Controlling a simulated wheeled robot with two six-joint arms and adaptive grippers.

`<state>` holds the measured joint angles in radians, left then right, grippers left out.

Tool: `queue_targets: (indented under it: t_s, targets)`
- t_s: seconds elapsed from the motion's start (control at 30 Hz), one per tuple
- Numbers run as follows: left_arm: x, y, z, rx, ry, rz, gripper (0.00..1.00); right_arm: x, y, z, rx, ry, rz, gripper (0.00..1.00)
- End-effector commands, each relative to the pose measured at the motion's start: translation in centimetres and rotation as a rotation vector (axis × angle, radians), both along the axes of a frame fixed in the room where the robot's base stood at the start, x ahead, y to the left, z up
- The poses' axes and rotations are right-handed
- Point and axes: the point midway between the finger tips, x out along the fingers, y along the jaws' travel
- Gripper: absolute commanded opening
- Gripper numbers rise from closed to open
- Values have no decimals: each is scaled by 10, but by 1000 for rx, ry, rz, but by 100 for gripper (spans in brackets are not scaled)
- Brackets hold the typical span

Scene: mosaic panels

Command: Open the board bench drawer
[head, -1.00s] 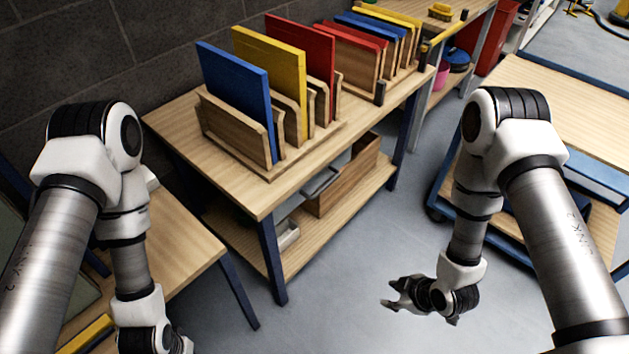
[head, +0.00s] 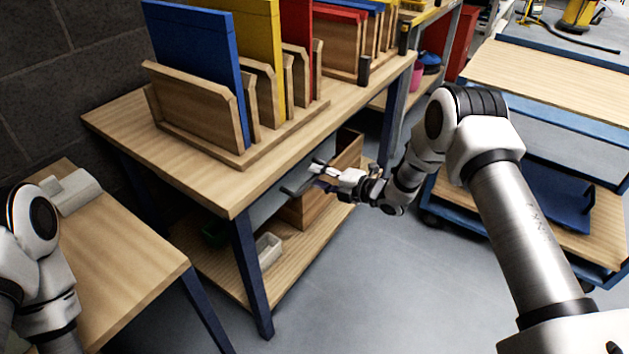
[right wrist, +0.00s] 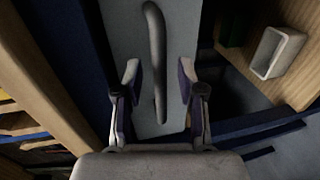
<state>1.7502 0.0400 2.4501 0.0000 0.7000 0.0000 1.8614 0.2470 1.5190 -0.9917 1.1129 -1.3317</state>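The board bench (head: 205,185) stands in the middle of the head view. A grey drawer front (head: 268,207) shows under its top, partly behind my right gripper. In the right wrist view the drawer front (right wrist: 187,30) has a long dark bar handle (right wrist: 157,60). My right gripper (head: 318,176) is at the drawer. In the right wrist view the gripper (right wrist: 160,82) is open, with one finger on each side of the handle and a gap visible on both sides.
Blue (head: 205,50), yellow (head: 250,45) and red boards stand in wooden racks on the bench. A white bin (head: 268,250) sits on the lower shelf. A side table (head: 115,260) is at the left, a blue-framed cart (head: 560,85) at the right. Open floor (head: 380,280) lies in front.

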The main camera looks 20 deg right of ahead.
Motion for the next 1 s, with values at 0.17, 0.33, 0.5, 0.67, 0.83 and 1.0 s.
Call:
queue_targets:
  t_s: [0.17,0.33,0.5,0.67,0.83,1.0]
  targets:
    - [0,0,-4,0,0,0,0,11,9,-4,0,0,0,39]
    - [0,0,-3,0,0,0,0,11,9,-3,1,2,0,39]
    - [0,0,-3,0,0,0,0,11,9,-3,1,2,0,0]
    - [0,0,-3,0,0,0,0,11,9,-3,1,2,0,0]
    - [0,0,-1,0,0,0,0,8,7,-3,2,2,-2,0]
    - [0,0,8,0,0,0,0,-3,-2,-1,2,5,-3,0]
